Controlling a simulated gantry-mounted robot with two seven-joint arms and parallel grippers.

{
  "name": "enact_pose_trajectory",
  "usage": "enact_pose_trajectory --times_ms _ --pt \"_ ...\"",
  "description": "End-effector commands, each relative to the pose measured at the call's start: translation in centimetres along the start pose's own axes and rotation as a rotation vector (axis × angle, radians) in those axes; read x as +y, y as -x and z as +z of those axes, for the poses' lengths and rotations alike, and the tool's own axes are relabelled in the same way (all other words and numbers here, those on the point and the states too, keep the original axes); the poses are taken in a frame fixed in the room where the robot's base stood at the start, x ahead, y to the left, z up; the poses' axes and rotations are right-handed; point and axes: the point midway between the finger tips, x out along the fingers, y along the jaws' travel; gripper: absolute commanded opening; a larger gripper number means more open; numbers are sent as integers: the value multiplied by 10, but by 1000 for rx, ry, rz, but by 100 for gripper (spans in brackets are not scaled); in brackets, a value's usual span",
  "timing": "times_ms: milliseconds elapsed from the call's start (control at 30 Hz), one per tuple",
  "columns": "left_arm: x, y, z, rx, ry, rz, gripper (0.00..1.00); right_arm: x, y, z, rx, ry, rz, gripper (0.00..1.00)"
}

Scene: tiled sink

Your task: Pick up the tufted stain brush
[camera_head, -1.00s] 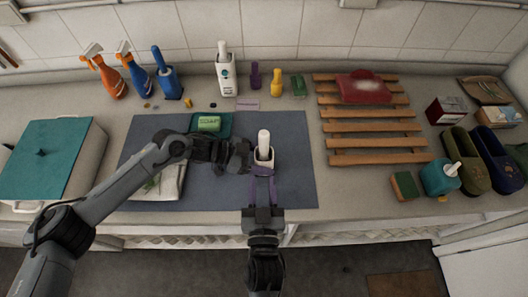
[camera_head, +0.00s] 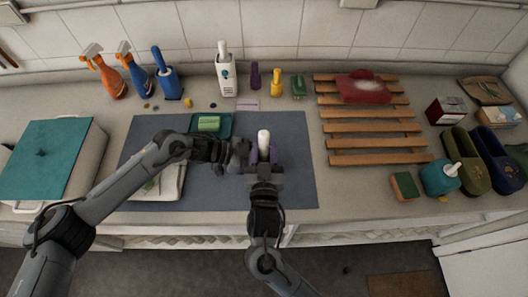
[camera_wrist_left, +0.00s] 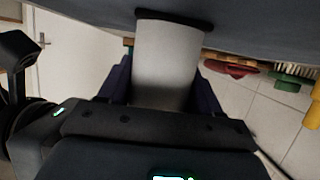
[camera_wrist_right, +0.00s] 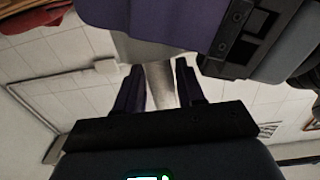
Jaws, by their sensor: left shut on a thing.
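The brush with a white handle (camera_head: 264,137) stands upright in its white holder on the dark blue mat. Its bristles are hidden in the holder. My left gripper (camera_head: 243,158) is shut on the holder from the left; the holder's white cylinder (camera_wrist_left: 168,62) fills the gap between its fingers. My right gripper (camera_head: 264,156) comes from the front, its purple fingers open on either side of the handle. In the right wrist view the handle (camera_wrist_right: 160,85) lies between the fingertips; I cannot tell whether they touch it.
A green soap dish (camera_head: 209,124) and a pale tray with a cloth (camera_head: 158,185) are on the mat to the left. A wooden slatted rack (camera_head: 370,142) lies to the right. Bottles and brushes line the tiled wall. The mat's front right part is clear.

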Motion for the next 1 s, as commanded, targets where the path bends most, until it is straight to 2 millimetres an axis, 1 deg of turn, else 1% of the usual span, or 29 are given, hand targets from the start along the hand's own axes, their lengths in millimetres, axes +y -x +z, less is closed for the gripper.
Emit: enact_pose_trajectory --times_ms 33,133,367,600,867,1000 --pt "0 0 0 0 0 -1 28 0 -4 0 1 1 0 38" --pt "0 0 0 0 -1 -1 28 0 -9 0 -1 -1 0 38" --pt "0 0 0 0 -1 -1 28 0 -10 0 -1 -1 0 38" --pt "0 0 0 0 -1 -1 28 0 -9 0 -1 -1 0 2" --pt "0 0 0 0 -1 -1 28 0 -9 -2 0 -2 0 1" --pt "0 0 0 0 0 -1 28 0 -9 -13 3 -5 0 1"
